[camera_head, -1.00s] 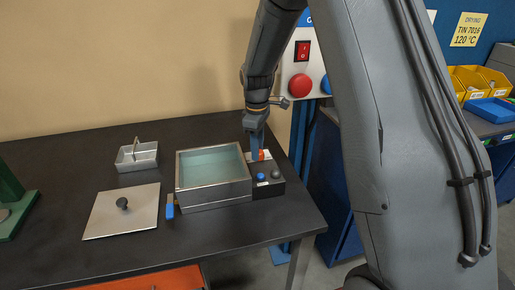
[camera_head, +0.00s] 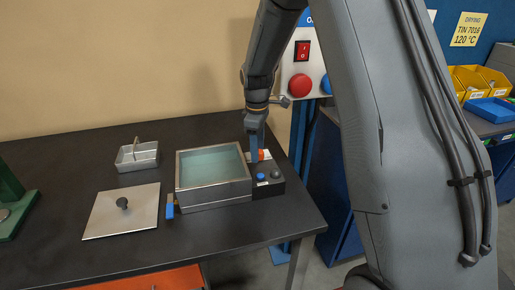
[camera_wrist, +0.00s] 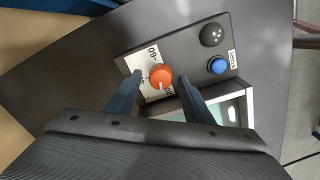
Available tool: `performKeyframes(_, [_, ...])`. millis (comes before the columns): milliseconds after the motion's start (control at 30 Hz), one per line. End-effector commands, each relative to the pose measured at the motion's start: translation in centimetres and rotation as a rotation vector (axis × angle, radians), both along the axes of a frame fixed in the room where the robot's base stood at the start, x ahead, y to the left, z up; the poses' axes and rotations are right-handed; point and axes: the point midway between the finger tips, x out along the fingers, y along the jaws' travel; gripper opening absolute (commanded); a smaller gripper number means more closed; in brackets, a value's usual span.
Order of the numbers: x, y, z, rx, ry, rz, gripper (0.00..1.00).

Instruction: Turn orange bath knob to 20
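The orange bath knob (camera_wrist: 161,76) sits on a white dial plate (camera_wrist: 148,58) on the dark control box, with a pale pointer mark on it. The dial shows a 60 at its upper edge; another label is partly hidden by the knob and finger. My gripper (camera_wrist: 158,84) is open, one finger on each side of the knob, with gaps visible on both sides. In the head view my gripper (camera_head: 255,157) points down at the box, and the orange knob (camera_head: 262,155) shows just right of it. The water bath (camera_head: 213,172) stands left of the box.
A blue button (camera_head: 260,176) and a dark knob (camera_head: 276,174) are on the box's front part. A lid (camera_head: 107,218), a small metal basket (camera_head: 137,156) and a blue-handled drain (camera_head: 169,207) lie to the left. The table's right edge is close by.

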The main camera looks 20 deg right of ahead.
Motion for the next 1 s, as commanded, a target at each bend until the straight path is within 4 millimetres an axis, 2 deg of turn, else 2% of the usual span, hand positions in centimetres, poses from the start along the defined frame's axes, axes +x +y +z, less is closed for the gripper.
performKeyframes(167, [0.0, 0.0, 0.3, 0.000, -0.001, 0.000, 0.47])
performKeyframes(267, [0.1, 0.0, 1.2, 0.000, -0.002, 0.000, 0.47])
performKeyframes(500, [0.0, 0.1, 5.0, 0.001, -0.005, 0.000, 0.47])
performKeyframes(700, [-0.2, 0.1, 7.3, 0.000, -0.002, 0.000, 0.47])
performKeyframes(1000, [-0.3, 0.1, 7.8, 0.000, 0.000, 0.000, 0.47])
